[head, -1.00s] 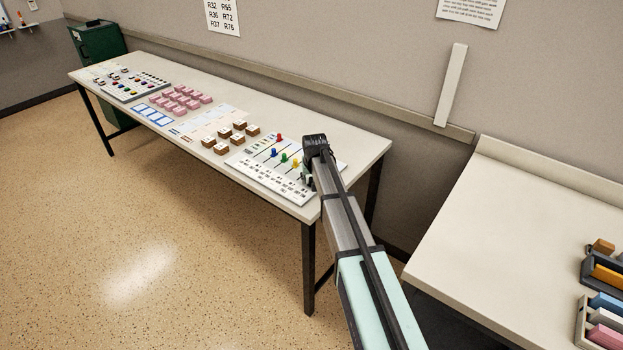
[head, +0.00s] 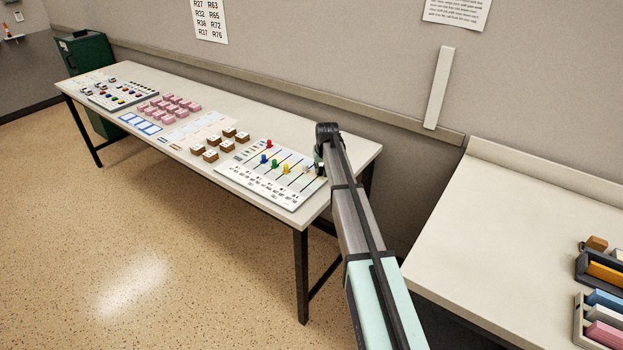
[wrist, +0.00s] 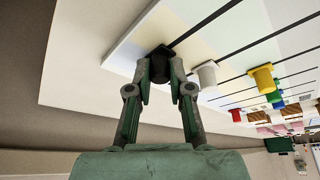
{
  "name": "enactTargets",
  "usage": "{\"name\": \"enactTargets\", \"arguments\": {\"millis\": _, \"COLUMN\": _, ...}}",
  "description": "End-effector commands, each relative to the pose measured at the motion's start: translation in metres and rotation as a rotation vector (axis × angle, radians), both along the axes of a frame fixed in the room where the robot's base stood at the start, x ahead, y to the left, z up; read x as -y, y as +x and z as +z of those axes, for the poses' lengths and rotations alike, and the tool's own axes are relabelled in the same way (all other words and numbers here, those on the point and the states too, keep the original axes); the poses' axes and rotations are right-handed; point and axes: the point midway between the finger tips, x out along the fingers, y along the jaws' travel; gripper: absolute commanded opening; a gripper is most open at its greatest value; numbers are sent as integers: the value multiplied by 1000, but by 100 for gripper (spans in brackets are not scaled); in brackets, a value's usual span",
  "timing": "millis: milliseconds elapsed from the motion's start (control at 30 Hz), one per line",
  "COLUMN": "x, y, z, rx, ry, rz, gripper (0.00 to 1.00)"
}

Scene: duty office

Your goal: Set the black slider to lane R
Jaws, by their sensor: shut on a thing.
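The slider board (head: 262,190) lies on the near end of the long table, with several coloured knobs on dark slots. In the wrist view the black slider (wrist: 160,52) sits between the fingertips of my gripper (wrist: 160,72), which is shut on it. Its slot is the one closest to the board's end there. In the head view my gripper (head: 320,165) is at the board's right end and hides the black slider. The white slider (wrist: 207,75) and yellow slider (wrist: 262,77) stand beside it, apart from the fingers. I cannot read the lane letters near the black slider.
Red (head: 269,143), blue (head: 264,158) and green (head: 274,167) knobs stand farther left on the board. Brown blocks (head: 211,154) and pink blocks (head: 172,102) are farther along the table. A second counter (head: 480,220) is at right.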

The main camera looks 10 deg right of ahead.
Motion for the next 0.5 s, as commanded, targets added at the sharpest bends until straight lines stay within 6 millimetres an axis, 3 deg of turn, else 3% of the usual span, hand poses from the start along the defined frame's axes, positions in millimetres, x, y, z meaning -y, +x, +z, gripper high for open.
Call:
{"name": "enactTargets", "arguments": {"millis": 33, "x": 9, "y": 10, "z": -1, "rx": 1, "ry": 0, "rz": -2, "gripper": 0}}
{"name": "enactTargets", "arguments": {"millis": 200, "x": 22, "y": 21, "z": -1, "rx": 1, "ry": -1, "rz": 0, "gripper": 0}}
{"name": "enactTargets", "arguments": {"millis": 500, "x": 27, "y": 23, "z": 0, "rx": 3, "ry": -3, "rz": -1, "gripper": 0}}
